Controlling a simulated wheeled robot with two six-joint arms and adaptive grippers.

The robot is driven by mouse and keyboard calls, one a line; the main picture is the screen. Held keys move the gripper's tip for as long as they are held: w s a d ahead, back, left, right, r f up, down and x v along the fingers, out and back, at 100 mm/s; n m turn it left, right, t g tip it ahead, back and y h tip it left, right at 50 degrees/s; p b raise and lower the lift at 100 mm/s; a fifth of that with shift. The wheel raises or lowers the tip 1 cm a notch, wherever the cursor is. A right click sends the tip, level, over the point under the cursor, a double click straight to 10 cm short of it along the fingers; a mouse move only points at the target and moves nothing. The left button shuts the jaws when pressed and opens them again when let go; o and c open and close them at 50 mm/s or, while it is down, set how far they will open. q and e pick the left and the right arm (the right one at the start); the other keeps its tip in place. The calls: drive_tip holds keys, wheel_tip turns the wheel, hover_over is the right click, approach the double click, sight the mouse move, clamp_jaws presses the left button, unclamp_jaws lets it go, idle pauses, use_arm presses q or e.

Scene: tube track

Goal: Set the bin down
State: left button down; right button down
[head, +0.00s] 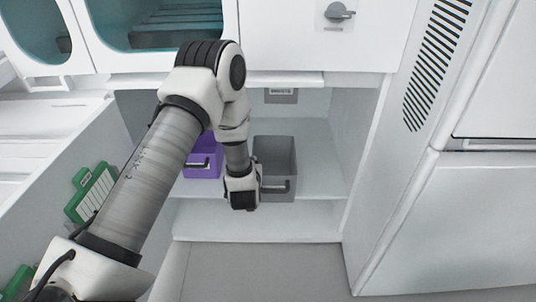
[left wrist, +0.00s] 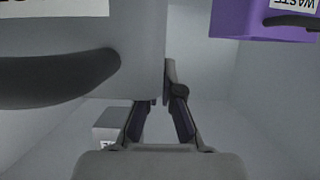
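The grey bin (head: 278,158), with a dark handle on its front, is in the open compartment, at or just above the shelf near its front edge. I cannot tell whether its base touches the shelf. In the left wrist view, which is upside down, the grey bin (left wrist: 140,30) fills the upper left. My left gripper (left wrist: 157,106) straddles its side wall, one finger outside against the wall and the other partly hidden behind the front. It looks shut on that wall. In the head view my left gripper (head: 241,192) is at the bin's left side. My right gripper is not in view.
A purple bin (head: 203,162) labelled WASTE stands left of the grey bin; it also shows in the left wrist view (left wrist: 262,22). A small grey labelled box (head: 281,96) is high at the back. The shelf (head: 318,184) is bare to the right. A lower level (head: 270,222) looks empty.

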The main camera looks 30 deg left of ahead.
sight(260, 146)
use_arm(q)
drive_tip(key=w+a+b, duration=0.1)
drive_tip(key=w, duration=0.2)
drive_tip(key=w+a+f+b, duration=0.1)
drive_tip(key=w+a, duration=0.1)
drive_tip(key=w, duration=0.2)
drive_tip(key=w+a+b, duration=0.1)
drive_tip(key=w, duration=0.3)
drive_tip(key=shift+w+a+f+b, duration=0.1)
drive_tip(key=shift+a+f+b, duration=0.1)
drive_tip(key=shift+a+b, duration=0.2)
drive_tip(key=shift+w+f, duration=0.25)
wheel_tip(260, 146, down, 3)
drive_tip(key=shift+f+b, duration=0.1)
drive_tip(key=shift+b, duration=1.05)
drive_tip(key=shift+r, duration=0.2)
drive_tip(key=shift+f, duration=0.15)
drive_tip(key=c, duration=1.3)
unclamp_jaws()
